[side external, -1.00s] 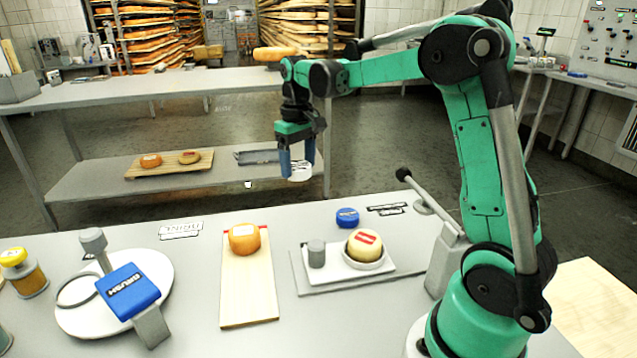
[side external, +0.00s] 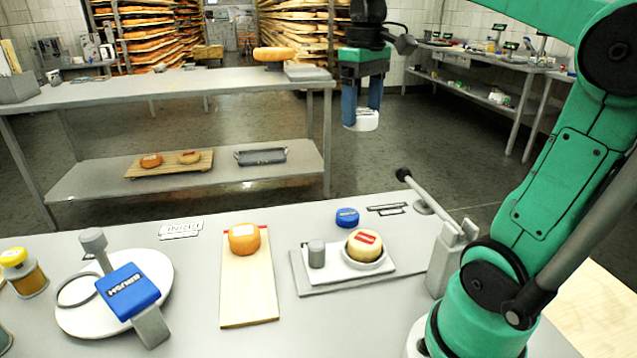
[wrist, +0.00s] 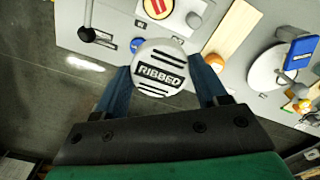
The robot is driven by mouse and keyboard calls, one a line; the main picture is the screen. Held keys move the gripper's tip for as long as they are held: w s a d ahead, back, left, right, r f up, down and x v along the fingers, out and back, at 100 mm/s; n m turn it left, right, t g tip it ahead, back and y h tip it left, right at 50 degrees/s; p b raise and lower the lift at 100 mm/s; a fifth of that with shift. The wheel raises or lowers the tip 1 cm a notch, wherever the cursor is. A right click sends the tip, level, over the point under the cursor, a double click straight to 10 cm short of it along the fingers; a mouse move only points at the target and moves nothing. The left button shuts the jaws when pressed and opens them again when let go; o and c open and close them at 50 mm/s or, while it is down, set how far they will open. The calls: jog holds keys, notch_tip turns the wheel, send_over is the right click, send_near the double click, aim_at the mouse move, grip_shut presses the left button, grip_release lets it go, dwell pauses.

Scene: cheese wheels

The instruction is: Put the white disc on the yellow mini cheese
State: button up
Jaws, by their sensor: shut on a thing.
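The white disc (side external: 362,121) is held between the blue fingers of my gripper (side external: 361,113), high above and behind the table. In the wrist view the disc (wrist: 160,68) faces the camera and reads "RIBBED", with a finger on either side. The yellow mini cheese (side external: 364,246), with a red label on top, sits in a round white dish (side external: 372,266) on the worktable, below and in front of my gripper. It also shows at the top edge of the wrist view (wrist: 158,8), far from the disc.
An orange cheese (side external: 244,239) rests on a wooden board (side external: 248,292). A grey cylinder (side external: 316,254) stands beside the dish. A blue puck (side external: 347,217) lies behind it. A lever (side external: 425,202) rises to the right. A blue "BRUSH" block (side external: 128,288) stands at left.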

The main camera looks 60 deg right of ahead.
aim_at(366, 239)
jog(key=s+f, duration=0.1)
jog(key=f, duration=0.5)
jog(key=s+f, duration=0.1)
jog(key=f, duration=0.6)
jog(key=s+a+f, duration=0.1)
jog(key=f, duration=0.5)
jog(key=shift+f, duration=0.35)
jog(key=shift+f, duration=0.15)
jog(key=o, duration=1.3)
jog(key=shift+c, duration=0.2)
